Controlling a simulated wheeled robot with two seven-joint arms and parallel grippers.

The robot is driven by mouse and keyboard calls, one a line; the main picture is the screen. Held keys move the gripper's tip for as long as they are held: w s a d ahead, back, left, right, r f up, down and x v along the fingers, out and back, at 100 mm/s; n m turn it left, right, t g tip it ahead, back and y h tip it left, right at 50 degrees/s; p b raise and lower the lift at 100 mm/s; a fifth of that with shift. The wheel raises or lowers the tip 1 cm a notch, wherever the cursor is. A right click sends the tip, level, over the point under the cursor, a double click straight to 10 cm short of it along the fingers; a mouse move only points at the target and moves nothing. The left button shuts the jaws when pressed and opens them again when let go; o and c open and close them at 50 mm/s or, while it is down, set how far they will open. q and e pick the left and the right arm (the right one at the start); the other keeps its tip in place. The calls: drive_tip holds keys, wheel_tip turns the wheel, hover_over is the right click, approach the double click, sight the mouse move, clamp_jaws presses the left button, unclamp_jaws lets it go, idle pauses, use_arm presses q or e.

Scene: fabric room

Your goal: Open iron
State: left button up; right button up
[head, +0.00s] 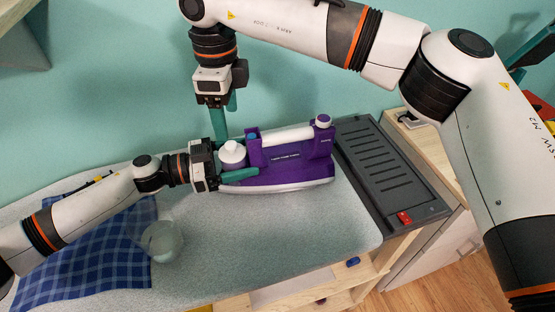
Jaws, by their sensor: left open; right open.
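The purple iron (285,158) with a white handle and pale base lies on the grey ironing board (300,230) in the head view. A white round cap (232,153) is at its left end, and a white round knob (323,121) is at its right end. My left gripper (235,155) is open at the iron's left end, with one teal finger in front of the cap; its other finger is hard to make out. My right gripper (226,118) is open, pointing down behind the cap. Whether either touches the iron cannot be told.
A blue checked cloth (85,260) and a clear glass container (162,241) are on the board's left. A dark slotted rest (378,165) with a red switch (404,217) adjoins its right end. Wooden shelving (340,285) stands below. The board's front middle is clear.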

sight(231, 144)
use_arm(q)
drive_tip(key=shift+d, duration=0.2)
drive_tip(key=c, duration=1.4)
drive_tip(key=shift+c, duration=0.2)
use_arm(e)
drive_tip(key=shift+r, duration=0.1)
drive_tip(key=c, duration=0.6)
drive_tip(key=shift+s+d+r+m, duration=0.1)
drive_tip(key=shift+s+r+m, duration=0.1)
drive_tip(key=shift+m, duration=0.5)
drive_tip(key=shift+c, duration=0.8)
wheel_tip(231, 144, up, 4)
drive_tip(key=s+d+r+m+t+y, duration=0.1)
drive_tip(key=s+d+m+t, duration=0.15)
drive_tip(key=m, duration=0.75)
drive_tip(key=x, duration=0.4)
drive_tip(key=a+x, duration=0.1)
drive_tip(key=x, duration=0.7)
drive_tip(key=shift+a+f, duration=0.15)
drive_tip(key=shift+a, duration=0.1)
